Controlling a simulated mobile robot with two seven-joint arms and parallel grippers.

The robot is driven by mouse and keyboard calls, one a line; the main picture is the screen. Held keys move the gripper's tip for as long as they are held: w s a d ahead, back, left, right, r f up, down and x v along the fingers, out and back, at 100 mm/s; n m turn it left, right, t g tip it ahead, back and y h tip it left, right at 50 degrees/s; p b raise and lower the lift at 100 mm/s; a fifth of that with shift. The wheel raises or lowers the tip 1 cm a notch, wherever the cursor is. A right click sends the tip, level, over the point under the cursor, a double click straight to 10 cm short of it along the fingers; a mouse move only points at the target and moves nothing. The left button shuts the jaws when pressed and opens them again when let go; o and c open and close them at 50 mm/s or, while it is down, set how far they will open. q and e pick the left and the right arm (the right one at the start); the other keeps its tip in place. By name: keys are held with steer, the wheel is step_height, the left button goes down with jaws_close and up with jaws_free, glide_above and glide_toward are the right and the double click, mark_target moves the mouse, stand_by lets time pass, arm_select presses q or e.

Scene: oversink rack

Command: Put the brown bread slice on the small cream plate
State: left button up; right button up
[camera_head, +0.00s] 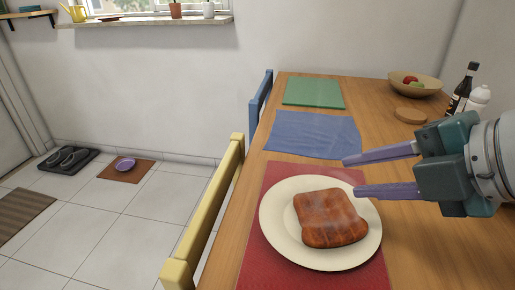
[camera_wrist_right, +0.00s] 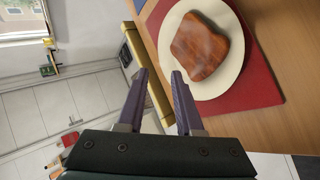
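The brown bread slice (camera_head: 329,218) lies flat on the cream plate (camera_head: 284,243), which sits on a red placemat (camera_head: 262,268) on the table. In the right wrist view the slice (camera_wrist_right: 203,47) and the plate (camera_wrist_right: 233,74) show at the upper right. My right gripper (camera_head: 349,176) comes in from the right, its two purple fingers spread apart and empty. It is above and just beyond the plate, apart from the bread. In the right wrist view its fingertips (camera_wrist_right: 159,74) have a clear gap between them. My left gripper is not in view.
A blue cloth (camera_head: 312,135) and a green mat (camera_head: 313,92) lie farther back. A wooden bowl (camera_head: 415,84), a dark bottle (camera_head: 463,88) and a round wooden board (camera_head: 410,115) stand at the back right. A yellow chair (camera_head: 205,215) borders the table's left edge.

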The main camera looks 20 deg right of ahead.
steer(key=s+a+r+m+g+h+p, duration=0.1)
steer(key=s+r+m+p, duration=0.1)
steer(key=r+m+p, duration=0.35)
steer(key=s+a+r+m+h+p, duration=0.1)
steer(key=s+r+m+p, duration=0.15)
steer(key=r+p, duration=0.55)
steer(key=s+a+m+g+p, duration=0.3)
steer(key=s+m+g+p, duration=0.2)
steer(key=s+m+p, duration=0.4)
step_height(320, 180, up, 38)
steer(key=s+m+p, duration=0.1)
steer(key=p, duration=3.5)
steer(key=shift+s+r, duration=0.15)
